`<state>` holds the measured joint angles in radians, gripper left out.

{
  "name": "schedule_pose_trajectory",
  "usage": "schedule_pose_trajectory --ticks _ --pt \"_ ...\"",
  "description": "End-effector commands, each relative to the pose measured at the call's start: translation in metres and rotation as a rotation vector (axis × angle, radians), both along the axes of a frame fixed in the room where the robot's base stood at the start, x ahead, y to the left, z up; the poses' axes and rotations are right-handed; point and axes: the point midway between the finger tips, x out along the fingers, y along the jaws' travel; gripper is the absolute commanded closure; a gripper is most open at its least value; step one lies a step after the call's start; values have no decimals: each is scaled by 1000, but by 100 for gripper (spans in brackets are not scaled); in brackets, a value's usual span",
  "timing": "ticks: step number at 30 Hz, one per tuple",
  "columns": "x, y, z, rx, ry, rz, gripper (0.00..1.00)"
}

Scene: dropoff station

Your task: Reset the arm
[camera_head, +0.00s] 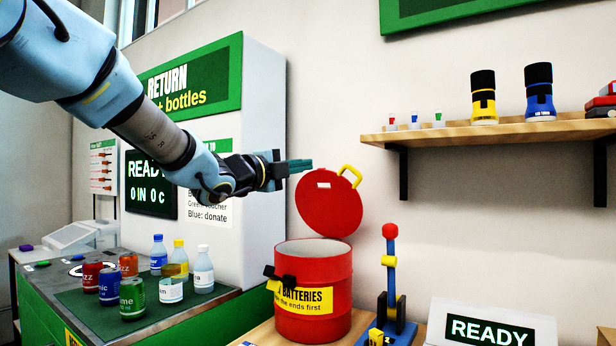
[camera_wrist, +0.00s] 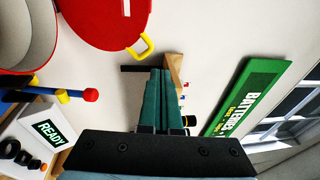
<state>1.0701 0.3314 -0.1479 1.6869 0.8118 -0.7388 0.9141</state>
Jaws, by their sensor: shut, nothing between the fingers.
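My arm reaches in from the upper left in the head view. My gripper (camera_head: 300,165) is shut and empty, its teal fingers together and pointing right. It is in the air in front of the white return machine (camera_head: 262,110), a little above and left of the red battery bin's raised lid (camera_head: 328,205). In the wrist view the shut fingers (camera_wrist: 160,85) show in the middle, with nothing held. The red bin (camera_head: 312,270) stands open below the gripper, and its inside is mostly hidden in the head view.
A wooden shelf (camera_head: 500,131) with a yellow and a blue container is at the right. Several cans and bottles stand on the green mat (camera_head: 185,312). A blue lever device (camera_head: 391,300) and a READY sign (camera_head: 490,325) are right of the bin.

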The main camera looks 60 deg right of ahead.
Motion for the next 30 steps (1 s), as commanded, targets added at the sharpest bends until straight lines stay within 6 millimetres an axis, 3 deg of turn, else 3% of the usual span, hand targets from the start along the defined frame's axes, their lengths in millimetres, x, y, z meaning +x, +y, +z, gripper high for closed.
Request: schedule_pose_trajectory --ticks 11,14,17,20,24,26,30 --pt "7 6 -2 7 10 12 100" --pt "32 15 -13 44 53 69 100" --pt "80 35 -34 107 147 181 100" --pt "136 69 -65 183 277 329 100" --pt "206 130 -110 271 478 543 100" --pt "231 161 -130 301 569 635 100" --pt "276 240 -177 354 791 856 100"
